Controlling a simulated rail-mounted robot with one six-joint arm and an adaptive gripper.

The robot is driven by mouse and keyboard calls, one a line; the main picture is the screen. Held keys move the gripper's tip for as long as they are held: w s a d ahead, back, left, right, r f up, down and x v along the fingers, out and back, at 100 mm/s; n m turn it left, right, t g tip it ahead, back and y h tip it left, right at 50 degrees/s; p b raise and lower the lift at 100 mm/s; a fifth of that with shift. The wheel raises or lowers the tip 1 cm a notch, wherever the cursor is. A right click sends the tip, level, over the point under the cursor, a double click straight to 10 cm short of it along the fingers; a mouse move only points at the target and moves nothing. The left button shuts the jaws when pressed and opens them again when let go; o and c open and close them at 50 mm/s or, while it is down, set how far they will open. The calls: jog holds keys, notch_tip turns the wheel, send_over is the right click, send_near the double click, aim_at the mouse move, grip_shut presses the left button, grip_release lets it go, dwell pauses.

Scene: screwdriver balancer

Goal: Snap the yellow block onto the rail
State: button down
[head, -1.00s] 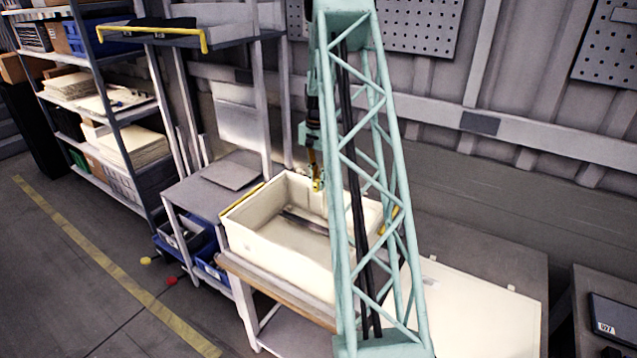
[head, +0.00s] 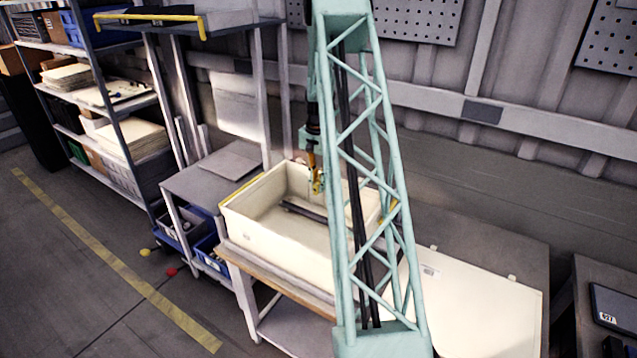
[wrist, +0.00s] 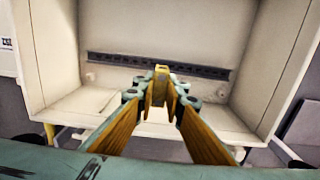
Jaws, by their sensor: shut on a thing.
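My gripper (wrist: 160,93) is shut on the small yellow block (wrist: 161,71), which shows between its fingertips in the wrist view. The rail (wrist: 110,59) is a dark slotted strip across the inside of the pale open box (wrist: 62,98). In the wrist view the block's tip overlaps the rail's middle in the picture; I cannot tell whether they touch. In the head view my gripper (head: 317,184) hangs inside the far part of the box (head: 285,258), by the dark rail (head: 303,212). My lattice column hides the box's right part.
The box walls stand close around my gripper. The box rests on a workbench (head: 262,285). A flat white panel (head: 470,300) lies to the right. A grey side table (head: 215,175) and loaded shelves (head: 115,95) stand at the left.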

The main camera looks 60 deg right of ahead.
jog(key=b, duration=0.2)
send_over(318, 217)
jog(key=shift+s+f, duration=0.1)
jog(key=shift+f, duration=4.25)
jog(key=shift+f+b, duration=1.25)
jog(key=shift+f, duration=0.55)
jog(key=shift+f+b, duration=0.7)
jog(key=shift+f, duration=0.1)
jog(key=c, duration=2.6)
grip_release()
jog(key=shift+r, duration=0.1)
